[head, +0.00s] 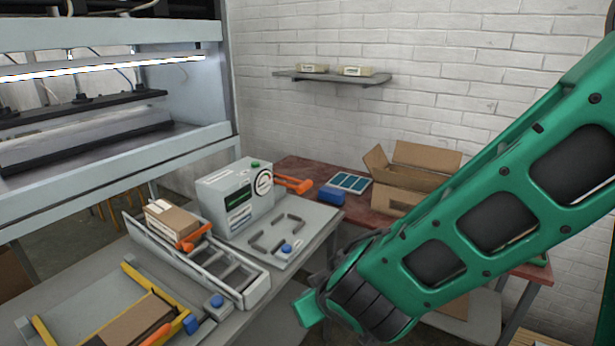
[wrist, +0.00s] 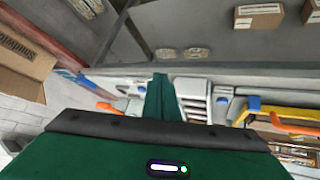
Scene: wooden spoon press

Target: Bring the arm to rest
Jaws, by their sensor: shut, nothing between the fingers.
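My green arm reaches from the right edge down to the lower middle of the head view. My gripper (head: 308,310) is at its end, above the floor gap by the right front edge of the grey workbench (head: 290,270). In the wrist view my gripper (wrist: 160,98) shows two green fingers pressed together with nothing between them. It touches nothing that I can see. The underside of the wrist is hidden.
A grey control box (head: 235,197), a ladder-like metal rail (head: 200,262) with a carton (head: 170,217), and a yellow-edged fixture (head: 150,280) stand on the bench. An open cardboard box (head: 395,198) sits on the red table (head: 300,170). The press (head: 100,100) rises at left.

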